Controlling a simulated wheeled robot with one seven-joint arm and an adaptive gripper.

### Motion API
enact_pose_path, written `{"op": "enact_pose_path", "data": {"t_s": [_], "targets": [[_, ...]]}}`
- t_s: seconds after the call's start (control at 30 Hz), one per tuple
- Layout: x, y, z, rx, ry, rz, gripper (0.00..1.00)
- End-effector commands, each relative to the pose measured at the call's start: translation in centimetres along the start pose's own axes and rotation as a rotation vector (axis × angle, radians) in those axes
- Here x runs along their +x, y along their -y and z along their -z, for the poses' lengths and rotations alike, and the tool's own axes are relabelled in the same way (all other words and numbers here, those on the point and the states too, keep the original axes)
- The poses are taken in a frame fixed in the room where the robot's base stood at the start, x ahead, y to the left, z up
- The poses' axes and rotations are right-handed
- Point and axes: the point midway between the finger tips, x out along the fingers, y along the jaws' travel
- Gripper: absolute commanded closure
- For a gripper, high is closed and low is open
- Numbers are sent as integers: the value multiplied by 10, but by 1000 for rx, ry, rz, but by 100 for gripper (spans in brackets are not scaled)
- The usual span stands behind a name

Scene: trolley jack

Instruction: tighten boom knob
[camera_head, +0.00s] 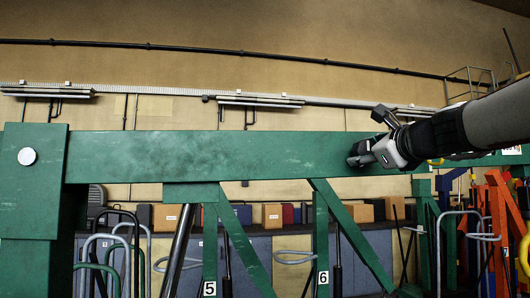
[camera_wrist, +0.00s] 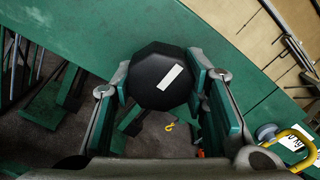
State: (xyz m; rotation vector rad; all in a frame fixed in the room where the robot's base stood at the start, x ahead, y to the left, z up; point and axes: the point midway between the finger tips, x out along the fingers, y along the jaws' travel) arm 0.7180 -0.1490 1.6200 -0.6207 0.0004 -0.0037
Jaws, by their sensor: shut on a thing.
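The boom knob is a black, many-sided knob with a white stripe on its face, and it shows in the wrist view (camera_wrist: 155,78). It sits against the green boom (camera_head: 210,155). My gripper (camera_wrist: 160,90) has its fingers on the left and right sides of the knob and is shut on it. The white stripe is tilted, running from lower left to upper right. In the head view my gripper (camera_head: 362,155) is at the right part of the boom, and the knob is mostly hidden there by the fingers.
Green braces (camera_head: 350,235) and numbered posts stand below the boom. An orange frame (camera_head: 505,225) stands at the right. A yellow handle (camera_wrist: 300,150) shows at the lower right of the wrist view. Wall lamps (camera_head: 260,100) hang behind.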

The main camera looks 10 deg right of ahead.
Motion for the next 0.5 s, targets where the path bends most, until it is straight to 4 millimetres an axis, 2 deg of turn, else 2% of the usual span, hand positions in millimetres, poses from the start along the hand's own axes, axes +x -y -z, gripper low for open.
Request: {"op": "enact_pose_path", "data": {"t_s": [0.2, 0.5], "targets": [[0, -1, 2, 81, -4, -1, 87], [1, -1, 2, 114, -4, -1, 87]]}}
